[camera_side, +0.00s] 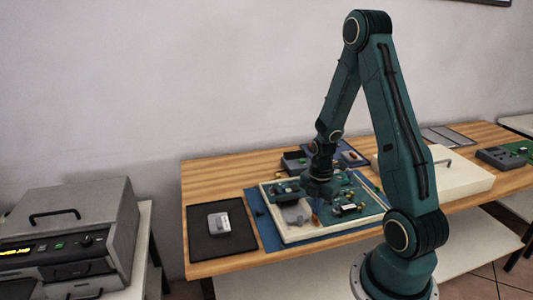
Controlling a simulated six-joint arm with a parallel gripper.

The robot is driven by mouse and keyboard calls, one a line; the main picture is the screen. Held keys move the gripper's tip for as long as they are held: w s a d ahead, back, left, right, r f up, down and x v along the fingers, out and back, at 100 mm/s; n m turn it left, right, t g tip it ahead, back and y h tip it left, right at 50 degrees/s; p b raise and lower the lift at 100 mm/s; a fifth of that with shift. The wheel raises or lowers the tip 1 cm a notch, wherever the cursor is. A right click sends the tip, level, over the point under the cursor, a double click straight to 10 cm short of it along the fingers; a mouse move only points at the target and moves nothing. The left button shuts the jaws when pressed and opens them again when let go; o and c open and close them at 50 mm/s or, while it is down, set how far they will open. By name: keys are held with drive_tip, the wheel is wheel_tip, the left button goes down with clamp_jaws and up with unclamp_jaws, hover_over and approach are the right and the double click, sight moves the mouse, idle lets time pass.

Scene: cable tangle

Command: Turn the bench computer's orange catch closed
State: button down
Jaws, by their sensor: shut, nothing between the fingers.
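The bench computer (335,231) is an open cream case with a green board inside, lying on a blue mat in the middle of the wooden bench. My gripper (314,207) points down over the inside of the case, left of its middle. It is shut and empty. A small orange spot shows just below my gripper; it is too small to tell whether it is the catch or how it is turned. My gripper and wrist hide part of the board. I cannot tell whether the fingers touch anything.
A black mat (204,245) with a light grey part (219,222) on it lies at the left. A cream cover with a handle (460,182) lies at the right. Dark trays (294,161) stand behind the case. A grey instrument (75,225) is on a separate table at the far left.

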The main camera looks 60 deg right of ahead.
drive_tip(key=shift+a, duration=0.35)
idle(0.3)
drive_tip(key=shift+s+a, duration=0.3)
drive_tip(key=shift+s, duration=0.65)
idle(0.6)
drive_tip(key=shift+s+d, duration=0.25)
drive_tip(key=shift+d, duration=0.2)
drive_tip(key=shift+r, duration=0.45)
drive_tip(key=shift+d+r, duration=0.1)
drive_tip(key=shift+r, duration=2.45)
drive_tip(key=shift+w+d+r, duration=0.2)
drive_tip(key=shift+w+r, duration=0.05)
drive_tip(key=shift+w, duration=0.2)
drive_tip(key=shift+w+d+r, duration=0.15)
drive_tip(key=shift+w+r, duration=0.1)
drive_tip(key=shift+w, duration=0.15)
